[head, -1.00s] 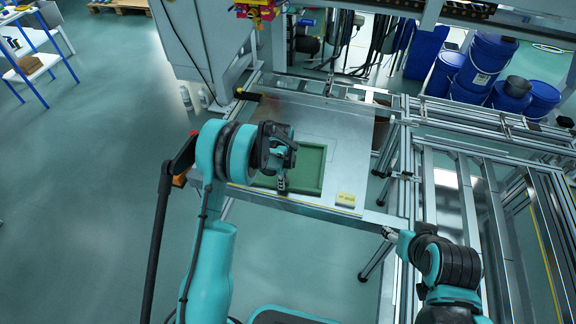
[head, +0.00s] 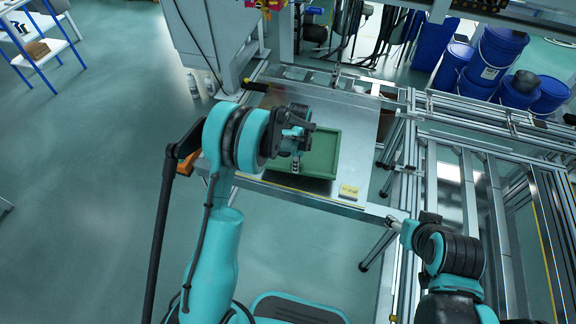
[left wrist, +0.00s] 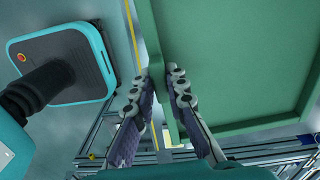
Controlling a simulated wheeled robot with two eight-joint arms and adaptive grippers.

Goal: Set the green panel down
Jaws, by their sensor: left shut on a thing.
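The green panel (head: 322,158) is a flat tray-like piece with a raised rim, at the front of the metal table (head: 352,125). My left gripper (head: 296,164) is shut on its near-left rim. In the left wrist view the two fingers (left wrist: 163,80) pinch the rim of the panel (left wrist: 235,60), which fills the upper right. My left wrist hides part of the panel's left side in the head view. I cannot tell whether its underside touches the table. My right gripper (head: 396,222) is near the table's front right corner, apart from the panel, its fingers too small to read.
A small yellow block (head: 349,191) lies at the table's front edge, close to the panel's near right corner. A metal frame with rails (head: 480,190) stands to the right. Blue drums (head: 497,50) stand behind. The table top behind the panel is clear.

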